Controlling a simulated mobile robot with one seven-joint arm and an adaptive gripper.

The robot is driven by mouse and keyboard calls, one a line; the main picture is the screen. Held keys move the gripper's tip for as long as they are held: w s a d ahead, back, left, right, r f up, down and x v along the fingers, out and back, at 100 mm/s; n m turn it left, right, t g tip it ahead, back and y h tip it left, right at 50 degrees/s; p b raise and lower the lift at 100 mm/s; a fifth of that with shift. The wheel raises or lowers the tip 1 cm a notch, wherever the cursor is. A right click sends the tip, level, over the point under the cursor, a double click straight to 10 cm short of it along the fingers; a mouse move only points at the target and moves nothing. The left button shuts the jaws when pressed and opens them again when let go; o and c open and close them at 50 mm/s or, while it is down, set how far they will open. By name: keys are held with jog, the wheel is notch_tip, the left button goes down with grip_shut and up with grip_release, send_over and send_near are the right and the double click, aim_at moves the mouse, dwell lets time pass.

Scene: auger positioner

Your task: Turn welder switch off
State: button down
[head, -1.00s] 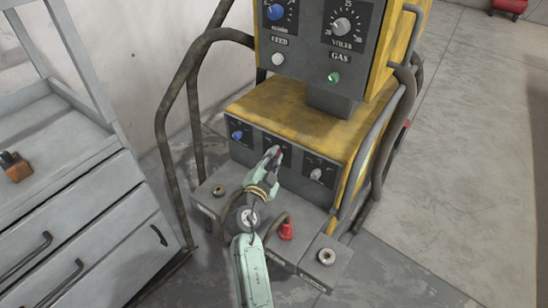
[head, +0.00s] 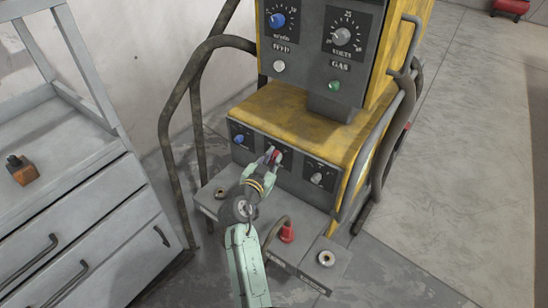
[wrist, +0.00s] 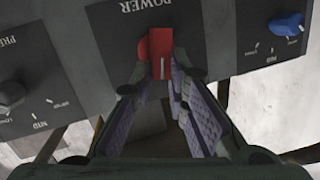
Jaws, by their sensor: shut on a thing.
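The welder (head: 295,112) is a yellow and grey machine, with a lower front panel holding a blue knob, a red switch and a grey knob. The red switch (wrist: 160,55) sits under the upside-down word POWER in the wrist view. It also shows at the middle of the lower panel in the head view (head: 275,155). My gripper (wrist: 162,72) is at the switch, with a finger on each side of it, shut on it. The fingers partly cover the switch's sides. The full angle of the switch is hard to tell.
The blue knob (wrist: 287,24) and the grey knob (wrist: 12,93) flank the switch. A ledge with a red connector (head: 287,232) and metal sockets juts out below the panel. Grey drawers (head: 70,220) stand at left. Open floor (head: 460,180) lies to the right.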

jog(key=shift+w+a+f+n+g+h+p, duration=0.15)
jog(key=shift+a+n+g+h+p, duration=0.3)
jog(key=shift+n, duration=1)
jog(key=shift+w+a+r+n+g+h+p, duration=0.1)
jog(key=shift+w+n+g+h+p, duration=0.35)
jog(key=shift+n, duration=1.05)
jog(key=shift+s+a+f+n+g+h+p, duration=0.1)
jog(key=shift+a+n+g+h+p, duration=0.15)
jog(key=shift+n+g+p, duration=0.85)
jog(key=shift+n+t+b, duration=0.35)
jog(key=shift+n+t, duration=0.15)
jog(key=shift+n, duration=0.05)
jog(key=c, duration=1.6)
grip_release()
jog(key=shift+w, duration=0.1)
jog(key=shift+o, duration=0.2)
